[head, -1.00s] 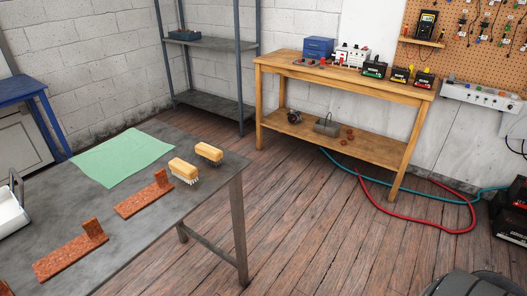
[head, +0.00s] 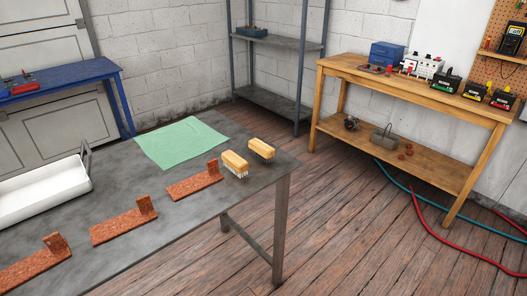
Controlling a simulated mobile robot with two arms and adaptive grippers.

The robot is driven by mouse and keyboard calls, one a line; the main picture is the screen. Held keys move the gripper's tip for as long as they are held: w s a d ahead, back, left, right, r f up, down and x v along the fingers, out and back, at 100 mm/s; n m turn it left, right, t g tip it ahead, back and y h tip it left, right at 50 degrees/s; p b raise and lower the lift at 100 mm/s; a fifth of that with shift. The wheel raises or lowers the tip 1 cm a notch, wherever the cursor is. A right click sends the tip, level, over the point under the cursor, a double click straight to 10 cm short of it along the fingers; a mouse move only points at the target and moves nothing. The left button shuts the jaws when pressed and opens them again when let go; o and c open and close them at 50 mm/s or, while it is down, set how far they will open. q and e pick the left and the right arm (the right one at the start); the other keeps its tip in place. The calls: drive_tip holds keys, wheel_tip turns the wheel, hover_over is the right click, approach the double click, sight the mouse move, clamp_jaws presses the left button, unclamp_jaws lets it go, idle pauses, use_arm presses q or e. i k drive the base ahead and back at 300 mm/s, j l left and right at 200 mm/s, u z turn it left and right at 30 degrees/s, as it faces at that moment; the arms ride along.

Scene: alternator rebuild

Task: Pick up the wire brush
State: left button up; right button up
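Two brushes with yellow wooden backs stand near the right end of the grey metal table (head: 150,262). The nearer brush (head: 235,161) shows pale bristles underneath. The farther brush (head: 262,149) sits slightly right of it, close to the table's far corner, with darker bristles that are hard to make out. I cannot tell for sure from this view which one is the wire brush. They stand apart from each other. Neither of my grippers is in view.
A green cloth (head: 182,142) lies behind the brushes. Rusty brackets (head: 195,182) lie in a row along the table, one close left of the nearer brush. A white tray (head: 45,195) is at the left. A wooden workbench (head: 420,88) stands beyond open floor.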

sight(262, 149)
drive_tip(key=i+j+u, duration=0.1)
drive_tip(key=i+u, duration=0.15)
drive_tip(key=u, duration=0.2)
drive_tip(key=i+u, duration=0.3)
drive_tip(key=u, duration=0.15)
drive_tip(key=i+z, duration=0.15)
drive_tip(key=z, duration=0.9)
drive_tip(key=i+l+u, duration=0.15)
drive_tip(key=l, duration=0.4)
drive_tip(key=i+l+u, duration=0.15)
drive_tip(key=l, duration=0.4)
drive_tip(key=k, duration=0.05)
